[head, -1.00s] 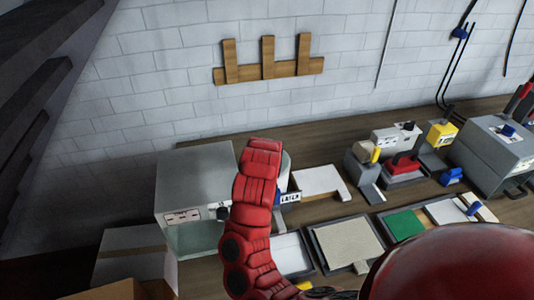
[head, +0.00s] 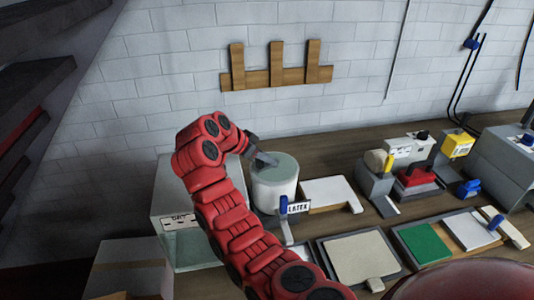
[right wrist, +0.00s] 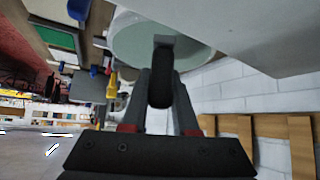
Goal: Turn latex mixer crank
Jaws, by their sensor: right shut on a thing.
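The latex mixer is a pale grey drum (head: 275,192) with a "LATEX" label (head: 299,208) at its front right, standing on the workbench. It also shows in the right wrist view (right wrist: 125,40) with its greenish-grey top. A grey crank arm (head: 267,158) lies over the drum's top, with a dark upright grip (right wrist: 160,88) at its outer end. My right gripper (right wrist: 162,76) is shut on this dark grip, one finger on each side. In the head view the right gripper (head: 250,147) is small and partly hidden by its wrist. My left gripper is not in view.
A grey box (head: 185,200) with a label stands directly left of the drum. A blue-handled lever (head: 284,205) is at the drum's front. A white board (head: 328,191) lies to its right. Framed panels (head: 360,255) and small tools fill the bench farther right.

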